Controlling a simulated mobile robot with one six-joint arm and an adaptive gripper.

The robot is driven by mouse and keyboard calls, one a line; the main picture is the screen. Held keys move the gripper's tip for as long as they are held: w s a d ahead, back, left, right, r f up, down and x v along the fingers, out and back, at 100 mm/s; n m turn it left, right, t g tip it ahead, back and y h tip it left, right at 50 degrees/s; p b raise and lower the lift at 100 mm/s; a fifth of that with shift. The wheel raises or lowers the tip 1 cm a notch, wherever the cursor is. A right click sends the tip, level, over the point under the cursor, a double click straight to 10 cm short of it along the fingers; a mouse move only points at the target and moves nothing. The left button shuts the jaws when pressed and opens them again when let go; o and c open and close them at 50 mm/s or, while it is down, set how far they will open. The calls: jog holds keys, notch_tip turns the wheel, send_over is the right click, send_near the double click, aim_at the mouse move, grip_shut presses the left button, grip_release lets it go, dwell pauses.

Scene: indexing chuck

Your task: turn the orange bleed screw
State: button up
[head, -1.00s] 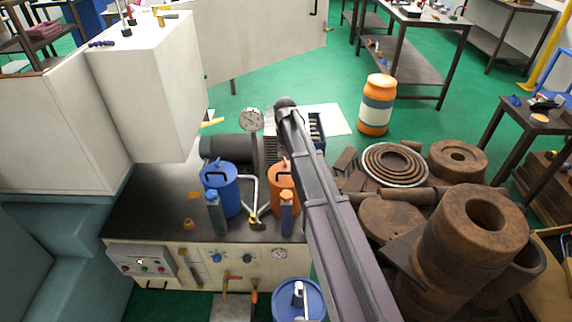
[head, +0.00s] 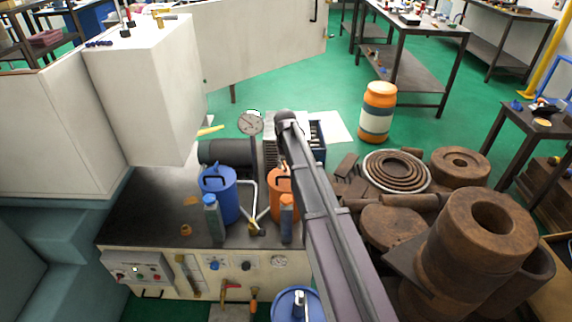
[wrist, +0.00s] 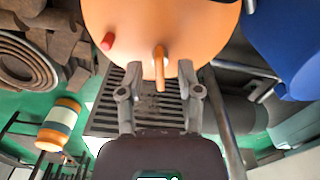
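The orange canister (head: 280,181) stands on the dark bench top, partly hidden behind my arm in the head view. In the wrist view its orange body (wrist: 205,25) fills the top. A slim orange peg, which looks like the bleed screw (wrist: 160,62), sticks out from it. My gripper (wrist: 158,78) is open, with one finger on each side of the peg. A gap shows between each finger and the peg. In the head view my gripper is hidden by my arm.
A blue canister (head: 219,190) and a bent metal pipe stand left of the orange canister. A red knob (wrist: 107,41) sits on the orange body. A pressure gauge (head: 250,123) rises behind. Rusty cylinders (head: 470,240) crowd the right.

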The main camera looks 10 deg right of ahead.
grip_shut()
jog(key=shift+m, duration=2.7)
jog(key=shift+o, duration=0.4)
grip_release()
